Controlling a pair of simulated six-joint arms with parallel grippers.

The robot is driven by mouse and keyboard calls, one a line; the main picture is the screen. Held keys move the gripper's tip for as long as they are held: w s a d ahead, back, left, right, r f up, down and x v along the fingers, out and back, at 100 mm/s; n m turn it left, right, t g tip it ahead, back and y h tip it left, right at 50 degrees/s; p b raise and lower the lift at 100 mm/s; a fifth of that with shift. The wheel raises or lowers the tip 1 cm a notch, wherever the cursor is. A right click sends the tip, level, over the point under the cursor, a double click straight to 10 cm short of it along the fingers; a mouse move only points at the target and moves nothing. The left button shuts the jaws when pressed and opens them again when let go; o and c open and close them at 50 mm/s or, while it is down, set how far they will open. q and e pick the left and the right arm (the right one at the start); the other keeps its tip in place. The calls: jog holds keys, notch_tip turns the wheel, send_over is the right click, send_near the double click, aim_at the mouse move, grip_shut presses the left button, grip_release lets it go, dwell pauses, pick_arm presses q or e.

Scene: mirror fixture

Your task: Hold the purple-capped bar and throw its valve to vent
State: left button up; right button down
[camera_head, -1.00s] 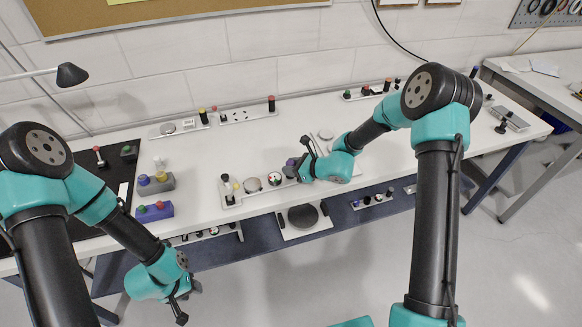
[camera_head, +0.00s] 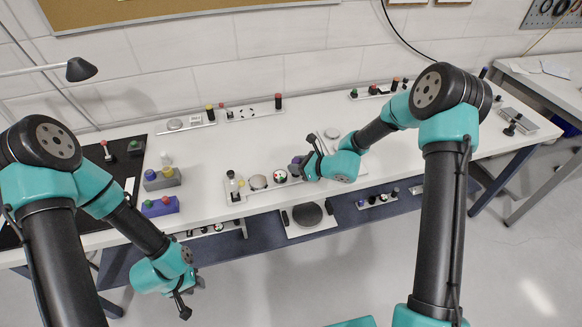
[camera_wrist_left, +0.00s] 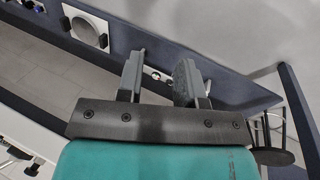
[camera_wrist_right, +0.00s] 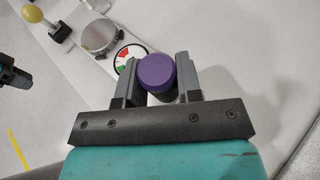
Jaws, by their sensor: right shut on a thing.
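The purple-capped bar (camera_wrist_right: 155,70) stands between the fingers of my right gripper (camera_wrist_right: 155,88), which is shut on it. In the head view the purple cap (camera_head: 297,160) shows at the right end of a white fixture plate (camera_head: 236,201) near the table's front edge. The plate also carries a gauge (camera_head: 280,175), a round metal disc (camera_head: 257,182) and a yellow-knobbed valve lever (camera_head: 241,183), which also shows in the right wrist view (camera_wrist_right: 33,13). My left gripper (camera_head: 186,297) hangs in front of the table, away from the fixture. Its fingers (camera_wrist_left: 158,80) are apart and empty.
Grey and blue blocks with coloured knobs (camera_head: 162,178) stand left of the fixture. Other fixture plates line the back (camera_head: 254,110). A lower shelf holds a plate with a dark disc (camera_head: 307,214). White tabletop behind the fixture is mostly clear.

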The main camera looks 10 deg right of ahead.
pick_arm(q)
jog(key=shift+w+d, duration=0.15)
jog(key=shift+d, duration=0.1)
jog(key=shift+c, duration=0.7)
jog(key=w+d+m+g, duration=0.1)
jog(key=d+m, duration=0.1)
jog(key=d, duration=0.1)
jog(key=w+d+m+g, duration=0.1)
jog(key=d+m, duration=0.2)
jog(key=w+d+r+m+g, duration=0.1)
jog(key=d+m, duration=0.2)
jog(key=shift+w+g+y, duration=0.3)
jog(key=shift+w+g, duration=0.05)
jog(key=shift+g, duration=0.05)
grip_shut()
jog(key=w+d+r+m+t+y, duration=0.2)
jog(key=w+d+r+m+y, duration=0.2)
jog(key=d+r+m, duration=0.2)
jog(key=w+d+r+m+t+y, duration=0.3)
jog(key=w+d+r+m+y, duration=0.1)
jog(key=d+r, duration=0.4)
jog(key=w+d+r+m+t+y, duration=0.2)
jog(key=w+d+r+m+y, duration=0.2)
jog(key=d, duration=0.6)
notch_tip(320, 180, up, 4)
jog(key=m+y, duration=0.2)
jog(key=m, duration=0.2)
jog(key=shift+d+f, duration=0.15)
jog(key=shift+d, duration=0.2)
